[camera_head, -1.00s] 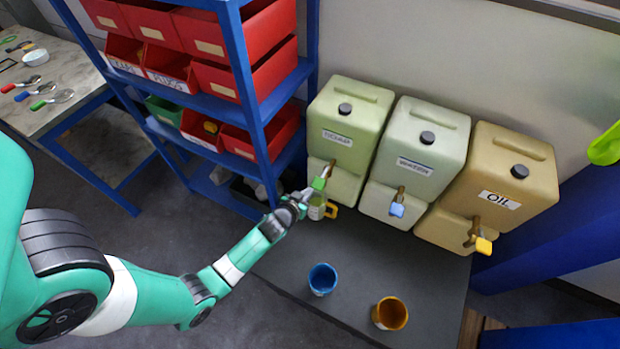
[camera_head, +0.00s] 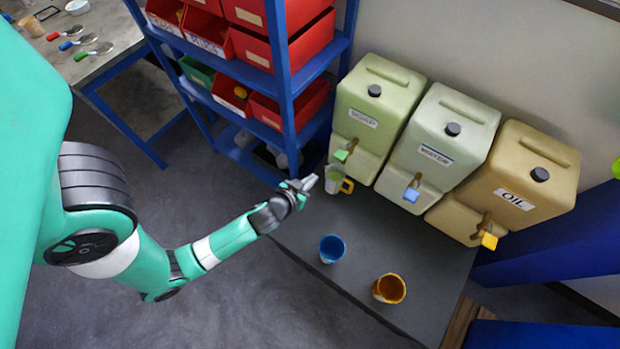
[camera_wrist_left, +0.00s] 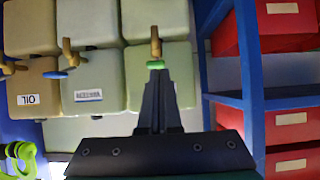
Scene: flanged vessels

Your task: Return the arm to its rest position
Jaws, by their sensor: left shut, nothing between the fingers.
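Whether the fingertips touch the cup is unclear in the head view. In the left wrist view the closed fingers (camera_wrist_left: 160,95) point toward the green tap, which shows beyond their tips (camera_wrist_left: 156,65). My right gripper is in neither view.
Water (camera_head: 440,145) and oil (camera_head: 520,180) containers stand to the right. A blue cup (camera_head: 332,249) and an orange cup (camera_head: 388,288) stand on the table (camera_head: 300,235). A blue shelf (camera_head: 279,75) with red bins is behind my forearm. Spoons lie on a side table (camera_head: 115,35).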

